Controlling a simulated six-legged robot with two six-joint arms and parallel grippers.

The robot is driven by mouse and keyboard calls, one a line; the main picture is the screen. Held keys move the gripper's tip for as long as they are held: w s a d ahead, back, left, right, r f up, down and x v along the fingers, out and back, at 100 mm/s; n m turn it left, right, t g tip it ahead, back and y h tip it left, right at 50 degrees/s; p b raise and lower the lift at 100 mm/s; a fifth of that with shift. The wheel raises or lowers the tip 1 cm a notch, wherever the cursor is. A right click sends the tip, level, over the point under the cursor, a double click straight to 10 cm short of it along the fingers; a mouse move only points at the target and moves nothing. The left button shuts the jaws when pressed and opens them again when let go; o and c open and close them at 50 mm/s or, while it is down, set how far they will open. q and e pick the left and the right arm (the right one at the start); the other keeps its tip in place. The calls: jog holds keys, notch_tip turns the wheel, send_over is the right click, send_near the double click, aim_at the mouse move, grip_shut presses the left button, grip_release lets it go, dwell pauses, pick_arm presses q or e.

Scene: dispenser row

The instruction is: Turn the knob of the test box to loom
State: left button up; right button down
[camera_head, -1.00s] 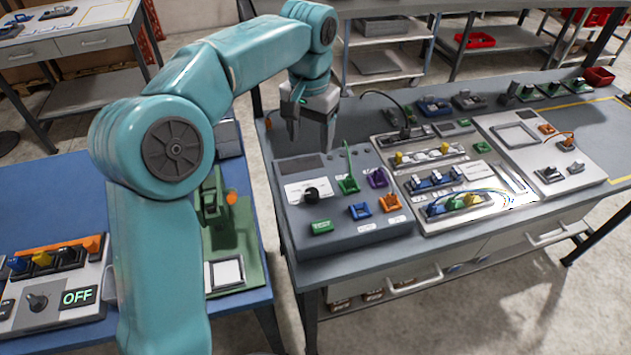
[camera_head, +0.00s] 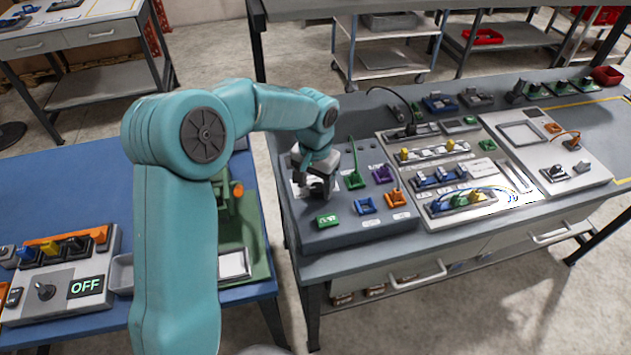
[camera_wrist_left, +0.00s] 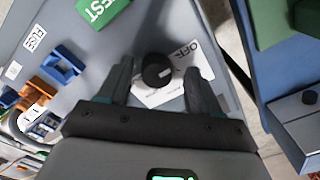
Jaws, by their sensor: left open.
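The test box (camera_head: 345,238) is a grey sloped console on the near left of the right-hand table. Its round black knob (camera_wrist_left: 157,71) has a pale pointer mark and sits on a white label plate (camera_wrist_left: 180,55); "OFF" is readable there, other words are not. My left gripper (camera_head: 316,190) is over the knob, pointing down. In the wrist view its open fingers stand on either side of the knob, with gaps showing. In the head view the gripper mostly hides the knob and plate. My right gripper is not in view.
A green TEST button (camera_head: 327,221) and blue (camera_head: 366,206), orange (camera_head: 396,199), purple (camera_head: 382,174) and green (camera_head: 355,180) sockets sit close beside the knob. A box with an OFF display (camera_head: 86,287) stands on the blue table at left.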

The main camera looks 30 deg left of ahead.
pick_arm(q)
jog(key=shift+w+d, duration=0.15)
jog(key=shift+c, duration=0.6)
jog(key=shift+w+d+f, duration=0.1)
jog(key=shift+w, duration=0.15)
jog(key=c, duration=0.9)
jog(key=shift+s+a, duration=0.2)
jog(key=shift+w+d, duration=0.1)
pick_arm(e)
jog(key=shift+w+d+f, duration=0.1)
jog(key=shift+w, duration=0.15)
